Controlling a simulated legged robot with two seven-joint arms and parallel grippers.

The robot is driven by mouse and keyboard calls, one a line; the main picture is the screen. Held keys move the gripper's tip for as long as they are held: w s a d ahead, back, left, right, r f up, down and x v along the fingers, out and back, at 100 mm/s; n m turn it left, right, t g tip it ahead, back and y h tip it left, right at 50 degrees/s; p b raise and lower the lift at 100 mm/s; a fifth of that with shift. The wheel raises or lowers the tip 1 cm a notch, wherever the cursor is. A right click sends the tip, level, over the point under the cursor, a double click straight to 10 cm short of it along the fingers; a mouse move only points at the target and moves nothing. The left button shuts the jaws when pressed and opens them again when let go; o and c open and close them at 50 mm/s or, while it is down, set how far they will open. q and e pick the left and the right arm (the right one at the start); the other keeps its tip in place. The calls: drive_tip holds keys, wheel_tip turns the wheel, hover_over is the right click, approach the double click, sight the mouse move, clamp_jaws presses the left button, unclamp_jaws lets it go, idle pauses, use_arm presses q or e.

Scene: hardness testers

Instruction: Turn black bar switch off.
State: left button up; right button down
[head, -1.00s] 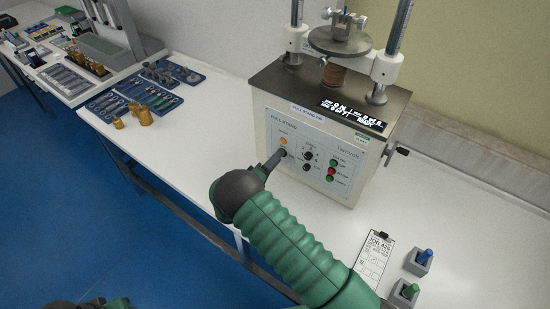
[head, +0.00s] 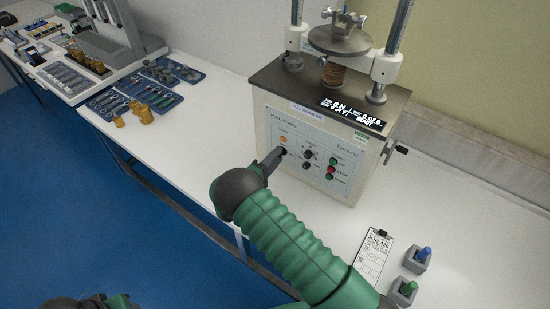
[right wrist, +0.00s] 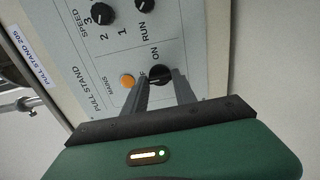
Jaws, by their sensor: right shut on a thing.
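The black bar switch (right wrist: 159,75) is on the front panel of the pull stand (head: 310,150), beside an orange lamp and the words MAINS and ON in the right wrist view. My right gripper (right wrist: 162,80) is shut on the switch, with one finger on each side of it. In the head view my right gripper (head: 278,154) reaches the panel's left part and mostly hides the switch. The switch's exact angle is hard to tell. My left gripper does not show.
The panel also has black knobs (right wrist: 103,14) and red and green buttons (head: 331,170). A job card (head: 372,256) and two small grey blocks with a blue (head: 424,254) and a green peg lie at right. Blue trays (head: 150,97) with weights stand at left.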

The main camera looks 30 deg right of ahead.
drive_tip(key=c, duration=1.5)
unclamp_jaws()
drive_tip(key=shift+w+d+r, duration=0.1)
drive_tip(key=shift+r, duration=0.05)
drive_tip(key=o, duration=0.5)
drive_tip(key=shift+d+f, duration=0.15)
drive_tip(key=shift+f, duration=0.1)
drive_tip(key=b+v, duration=0.1)
drive_tip(key=v, duration=1.6)
drive_tip(key=shift+b, duration=0.4)
drive_tip(key=shift+f, duration=0.1)
